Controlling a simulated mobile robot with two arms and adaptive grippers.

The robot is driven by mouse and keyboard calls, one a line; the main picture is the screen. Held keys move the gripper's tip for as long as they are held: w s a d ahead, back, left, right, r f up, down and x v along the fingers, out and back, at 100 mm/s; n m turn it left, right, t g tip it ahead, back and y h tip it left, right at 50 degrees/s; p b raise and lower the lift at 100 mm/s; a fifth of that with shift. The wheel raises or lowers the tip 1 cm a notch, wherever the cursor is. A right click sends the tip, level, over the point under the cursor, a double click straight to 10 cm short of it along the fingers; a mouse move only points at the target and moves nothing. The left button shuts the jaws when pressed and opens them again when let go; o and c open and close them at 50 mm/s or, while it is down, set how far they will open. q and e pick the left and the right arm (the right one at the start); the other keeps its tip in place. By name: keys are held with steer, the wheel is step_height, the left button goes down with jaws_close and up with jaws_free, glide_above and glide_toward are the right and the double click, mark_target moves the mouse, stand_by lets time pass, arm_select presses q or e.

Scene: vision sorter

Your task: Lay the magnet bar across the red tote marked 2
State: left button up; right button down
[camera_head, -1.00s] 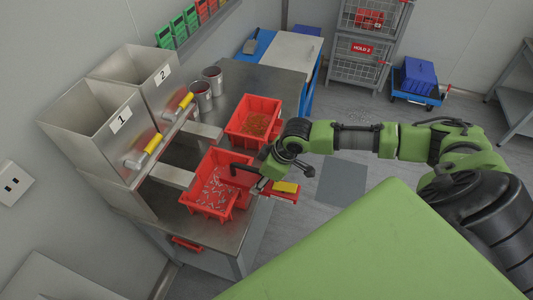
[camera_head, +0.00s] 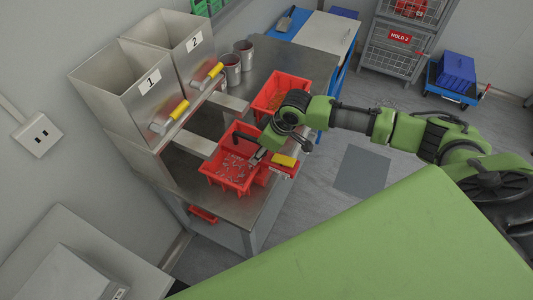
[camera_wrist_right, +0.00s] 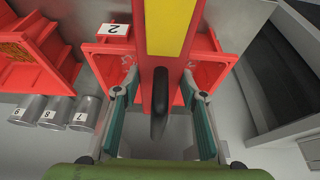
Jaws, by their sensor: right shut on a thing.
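The magnet bar (camera_wrist_right: 168,28) is red with a yellow stripe and a black grip. My right gripper (camera_head: 260,157) is shut on it, with the fingers on both sides of the bar in the wrist view (camera_wrist_right: 156,92). In the head view the bar's yellow-and-red end (camera_head: 284,160) shows at the right of the near red tote (camera_head: 205,170), which holds small silvery parts. The wrist view shows a red tote with an upside-down label 2 (camera_wrist_right: 114,29) behind the bar. Whether the bar touches the rim cannot be told. My left gripper is out of view.
A second red tote (camera_head: 262,108) with orange-brown parts stands farther back on the steel bench (camera_head: 262,213). Metal hoppers marked 1 (camera_head: 150,82) and 2 (camera_head: 195,43) with yellow handles stand at the left. Metal cups (camera_head: 232,68) stand behind.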

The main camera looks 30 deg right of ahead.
mark_target(240, 144)
steer(key=shift+w+a+b, duration=0.6)
steer(key=shift+w+a, duration=0.05)
steer(key=shift+w, duration=0.25)
steer(key=shift+w+a+b, duration=0.8)
steer(key=shift+w+b, duration=0.05)
steer(key=shift+w, duration=0.15)
steer(key=shift+w+a+b, duration=0.8)
steer(key=shift+w+b, duration=0.05)
steer(key=shift+w, duration=0.15)
steer(key=shift+f, duration=0.4)
